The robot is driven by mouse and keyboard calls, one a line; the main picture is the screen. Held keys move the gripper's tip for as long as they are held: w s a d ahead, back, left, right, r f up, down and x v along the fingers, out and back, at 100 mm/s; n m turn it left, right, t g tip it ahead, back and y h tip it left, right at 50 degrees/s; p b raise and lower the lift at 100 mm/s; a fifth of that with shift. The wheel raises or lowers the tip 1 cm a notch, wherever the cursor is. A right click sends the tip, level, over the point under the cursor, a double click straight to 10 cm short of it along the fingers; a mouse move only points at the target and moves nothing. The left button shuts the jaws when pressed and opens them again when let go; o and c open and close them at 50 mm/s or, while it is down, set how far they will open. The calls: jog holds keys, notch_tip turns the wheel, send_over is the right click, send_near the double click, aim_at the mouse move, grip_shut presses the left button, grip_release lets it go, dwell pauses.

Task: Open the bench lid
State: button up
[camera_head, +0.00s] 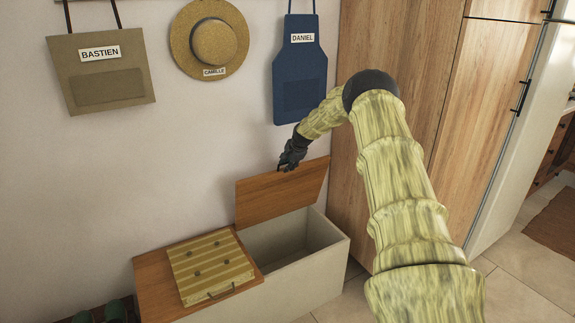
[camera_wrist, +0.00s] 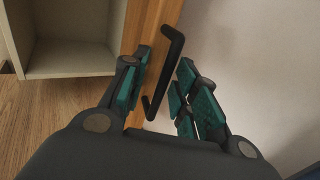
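The pale bench (camera_head: 318,268) stands against the wall, and its right-hand wooden lid (camera_head: 280,195) is raised steeply, leaving the empty compartment (camera_head: 290,240) below exposed. My gripper (camera_head: 287,167) is at the upper edge of this lid. In the wrist view, the black bar handle (camera_wrist: 166,72) on the lid (camera_wrist: 150,28) lies between my gripper's teal-padded fingers (camera_wrist: 166,88). The fingers are apart, with gaps showing beside the handle. Part of the compartment (camera_wrist: 70,48) shows at the upper left there.
The bench's left lid (camera_head: 155,283) is down and bears a striped cushion (camera_head: 210,265). A tall wooden cabinet (camera_head: 395,50) stands right of the bench. Tiled floor (camera_head: 520,295) is clear at the lower right.

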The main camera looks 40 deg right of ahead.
jog(key=shift+a, duration=0.15)
jog(key=shift+r, duration=0.2)
jog(key=v, duration=1.1)
jog(key=shift+s+r, duration=0.15)
jog(key=shift+r, duration=0.05)
dwell(0.5)
